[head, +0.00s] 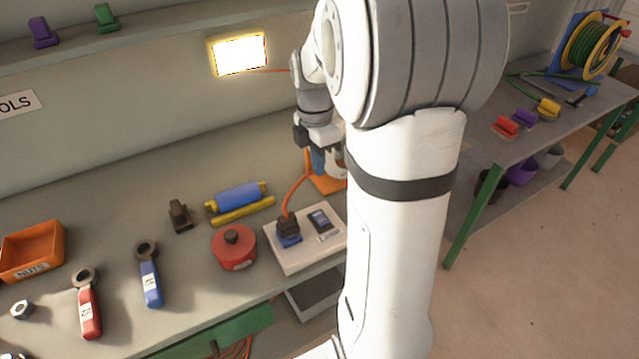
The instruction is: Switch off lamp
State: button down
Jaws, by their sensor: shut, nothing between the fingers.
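The lamp (238,54) is a rectangular panel on the back wall, glowing bright white with a yellow rim. An orange cord leaves its right side and passes behind my arm. On the bench, a white socket board (285,262) carries a black plug (288,228) in a blue socket, with an orange cable, and a dark rocker switch (321,222) to its right. My gripper (318,145) is shut and empty, pointing down above the bench, behind and above the board. My arm hides the board's right end and part of the bench.
A red round pot (234,248) and a blue roller on a yellow stand (238,200) are left of the board. Wrenches (150,275) and an orange nuts bin (32,250) lie farther left. An orange-based object (326,184) stands near my gripper, partly hidden.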

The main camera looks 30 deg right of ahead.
aim_at(321, 221)
jog(key=shift+a+g+b, duration=0.25)
jog(key=shift+g+b, duration=0.05)
jog(key=shift+b, duration=0.55)
jog(key=f, duration=0.4)
jog(key=s+f, duration=0.1)
jog(key=f, duration=0.4)
jog(key=s+f, duration=0.1)
jog(key=f, duration=0.3)
jog(key=shift+f+p, duration=0.4)
